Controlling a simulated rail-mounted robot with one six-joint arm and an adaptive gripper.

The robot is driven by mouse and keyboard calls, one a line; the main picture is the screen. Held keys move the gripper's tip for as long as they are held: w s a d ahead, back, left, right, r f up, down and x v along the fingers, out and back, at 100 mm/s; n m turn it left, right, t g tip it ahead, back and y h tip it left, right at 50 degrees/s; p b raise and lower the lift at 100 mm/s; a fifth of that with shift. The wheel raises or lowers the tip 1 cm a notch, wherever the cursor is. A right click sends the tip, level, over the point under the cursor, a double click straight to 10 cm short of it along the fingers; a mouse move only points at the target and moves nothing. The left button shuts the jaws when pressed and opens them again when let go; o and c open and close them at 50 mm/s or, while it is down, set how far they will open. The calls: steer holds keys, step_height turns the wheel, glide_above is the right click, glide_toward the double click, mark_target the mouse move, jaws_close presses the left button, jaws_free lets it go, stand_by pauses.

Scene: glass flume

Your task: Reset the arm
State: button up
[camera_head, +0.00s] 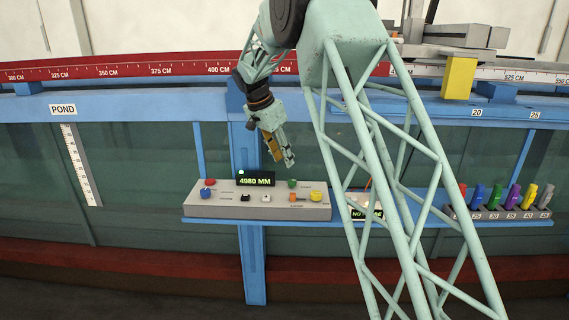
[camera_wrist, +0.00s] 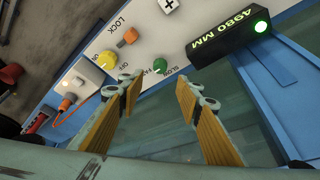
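My gripper (camera_head: 284,163) hangs from my arm above the grey control panel (camera_head: 230,208), pointing down and slightly right. In the wrist view my gripper (camera_wrist: 163,88) shows two fingers with ribbed orange-brown pads, well apart, with nothing between them. The panel has a black display (camera_head: 255,179) reading 4980 MM; this display also shows in the wrist view (camera_wrist: 228,45) with a lit green lamp. A green button (camera_wrist: 159,64), a yellow knob (camera_wrist: 108,62) and an orange switch (camera_wrist: 130,36) lie beyond the fingertips. My gripper appears clear of the panel.
The panel stands on a blue shelf (camera_head: 238,221) before the glass flume. A rack (camera_head: 500,213) of several coloured handles stands at the right. A red rail with a centimetre scale (camera_head: 135,71) runs above. A yellow block (camera_head: 459,78) hangs at upper right. My lattice column hides part of the shelf.

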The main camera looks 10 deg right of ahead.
steer(key=shift+r, duration=0.2)
steer(key=shift+s+r, duration=0.1)
steer(key=shift+r, duration=0.05)
steer(key=s+d+r+n+y, duration=0.1)
steer(key=s+d+r+n, duration=0.1)
steer(key=s+r, duration=0.65)
steer(key=s+d+r+n, duration=0.2)
steer(key=s+r, duration=0.2)
steer(key=s, duration=1)
steer(key=s+d+r+n+y, duration=0.1)
steer(key=s+r+n, duration=0.1)
steer(key=s+r, duration=0.65)
steer(key=s+f+n+y, duration=0.1)
steer(key=s+f, duration=0.3)
steer(key=s, duration=1.5)
steer(key=s+f+n+t, duration=0.1)
steer(key=s+f+n, duration=0.3)
steer(key=s, duration=1.6)
steer(key=shift+s+f+n+t+y, duration=0.15)
steer(key=shift+f+n+t+y, duration=0.15)
steer(key=shift+f+y, duration=0.15)
